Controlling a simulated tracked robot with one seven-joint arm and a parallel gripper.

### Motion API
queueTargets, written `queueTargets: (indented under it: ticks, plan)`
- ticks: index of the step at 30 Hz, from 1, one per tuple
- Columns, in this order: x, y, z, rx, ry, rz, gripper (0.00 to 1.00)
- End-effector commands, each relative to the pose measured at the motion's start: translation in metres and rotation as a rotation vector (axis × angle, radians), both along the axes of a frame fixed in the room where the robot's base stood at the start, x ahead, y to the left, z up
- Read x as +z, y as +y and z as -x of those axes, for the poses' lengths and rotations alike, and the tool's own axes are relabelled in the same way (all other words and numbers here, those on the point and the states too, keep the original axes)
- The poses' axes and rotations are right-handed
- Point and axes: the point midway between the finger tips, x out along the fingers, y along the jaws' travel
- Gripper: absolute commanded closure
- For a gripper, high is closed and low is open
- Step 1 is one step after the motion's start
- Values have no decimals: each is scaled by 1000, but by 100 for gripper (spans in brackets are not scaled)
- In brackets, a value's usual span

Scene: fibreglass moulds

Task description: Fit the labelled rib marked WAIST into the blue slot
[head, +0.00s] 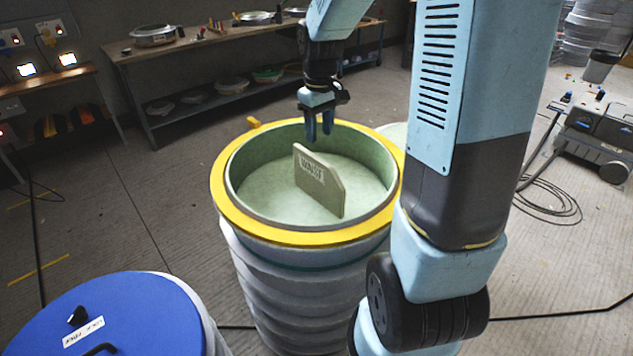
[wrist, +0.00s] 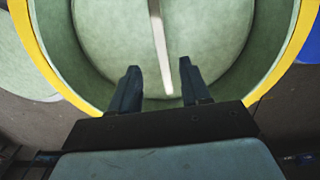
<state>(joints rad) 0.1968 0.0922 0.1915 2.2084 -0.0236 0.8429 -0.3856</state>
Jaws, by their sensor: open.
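The tan rib (head: 325,190) stands on edge inside the round green mould (head: 240,205) with the yellow rim. In the wrist view the rib (wrist: 160,45) shows edge-on as a thin pale strip. My gripper (head: 319,138) is open and empty, pointing down above the mould near the rib's upper edge. In the wrist view my gripper (wrist: 160,64) has its fingertips either side of the strip's line, apart from it; how far above I cannot tell. I cannot make out a blue slot.
A barrel with a blue lid (head: 110,318) stands at front left. A workbench (head: 180,50) with trays and tools runs along the back. A blue-grey machine (head: 600,130) and coiled cable (head: 550,205) are at right. The floor left of the mould is mostly clear.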

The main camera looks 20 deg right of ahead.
Motion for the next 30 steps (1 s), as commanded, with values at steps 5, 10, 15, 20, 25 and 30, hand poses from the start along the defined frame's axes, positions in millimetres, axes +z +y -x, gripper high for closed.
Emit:
queueTargets:
  ticks: [5,10,15,20,25,30]
  plan:
    - [-33,0,1,-1,4,0,53]
    - [-54,0,0,-1,1,-1,53]
    - [-62,0,0,-1,1,0,53]
    - [-77,2,-1,-1,4,-1,53]
    - [-99,3,-2,-1,4,-1,53]
    - [-112,3,-3,-2,1,-1,53]
